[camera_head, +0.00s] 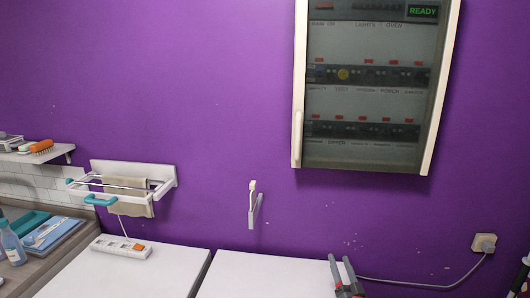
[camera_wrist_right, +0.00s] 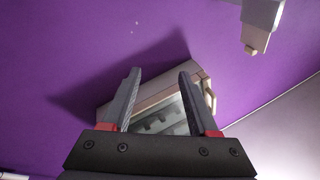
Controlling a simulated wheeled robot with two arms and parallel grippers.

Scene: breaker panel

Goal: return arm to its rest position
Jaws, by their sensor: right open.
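The breaker panel (camera_head: 368,98) hangs on the purple wall at the upper right of the head view. Its tinted door looks closed, with a pale handle (camera_head: 297,137) at the left edge. Rows of breakers with red marks show dimly behind it, under a green READY display (camera_head: 422,11). My right gripper (camera_head: 340,258) is low, below the panel and apart from it, open, with nothing visible between its fingers. In the right wrist view, the gripper (camera_wrist_right: 160,74) is open, with the panel (camera_wrist_right: 165,120) tilted in the background. My left gripper is not in view.
White worktops (camera_head: 262,276) lie below, with a power strip (camera_head: 121,247) at left. A rack with a towel (camera_head: 128,189) and a small white wall holder (camera_head: 254,205) are on the wall. A cable runs to a socket (camera_head: 484,243) at right. The wall between is clear.

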